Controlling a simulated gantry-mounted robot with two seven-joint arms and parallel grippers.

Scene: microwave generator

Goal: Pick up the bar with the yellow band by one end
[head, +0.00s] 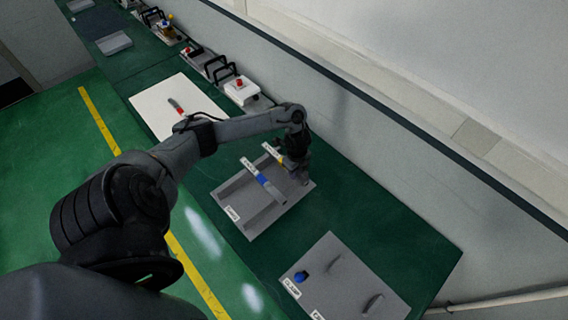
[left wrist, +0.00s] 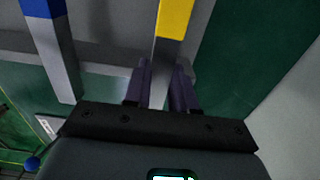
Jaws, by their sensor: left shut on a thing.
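The bar with the yellow band (head: 280,159) lies at the far right side of the grey tray (head: 249,229); part of it is hidden by my left gripper (head: 297,174). In the left wrist view the grey end of this yellow-banded bar (left wrist: 173,18) runs between the two dark fingers of my left gripper (left wrist: 160,85). The gripper is shut on that end, with the yellow band beyond the fingertips. I cannot tell whether the bar touches the tray. My right gripper is not in view.
A blue-banded bar (head: 263,180) lies across the tray, beside the held bar; it also shows in the left wrist view (left wrist: 58,55). A red-marked bar (head: 176,106) lies on a white board (head: 155,103). A grey panel (head: 345,278) with a blue knob is nearer. The wall runs along the right.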

